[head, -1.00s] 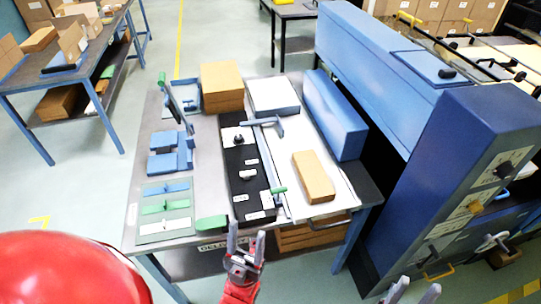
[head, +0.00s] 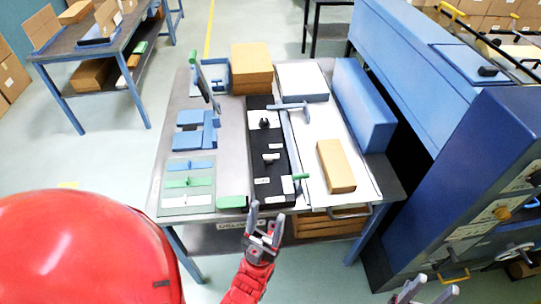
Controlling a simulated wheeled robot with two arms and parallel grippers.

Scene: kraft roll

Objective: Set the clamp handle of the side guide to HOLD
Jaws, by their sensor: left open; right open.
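A black strip (head: 262,130) on the delivery table carries a dark knob (head: 264,123), a pale lever (head: 271,158) and small white labels, too small to read. Along its right side runs a long blue-grey guide bar with a T-shaped end (head: 289,107). A small green-tipped handle (head: 300,177) sits at the bar's near end; it is probably the clamp handle. Its setting cannot be read. My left gripper (head: 266,214) is open and empty at the table's front edge, nearer than the green handle and left of it. My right gripper (head: 436,287) is open at the bottom right, away from the table.
A brown block (head: 336,166) lies on the white sheet (head: 318,130) right of the bar. A green block (head: 232,202) and a pad with coloured strips (head: 188,200) lie to the left. A blue machine (head: 470,170) stands close on the right. A metal handle juts from the table front.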

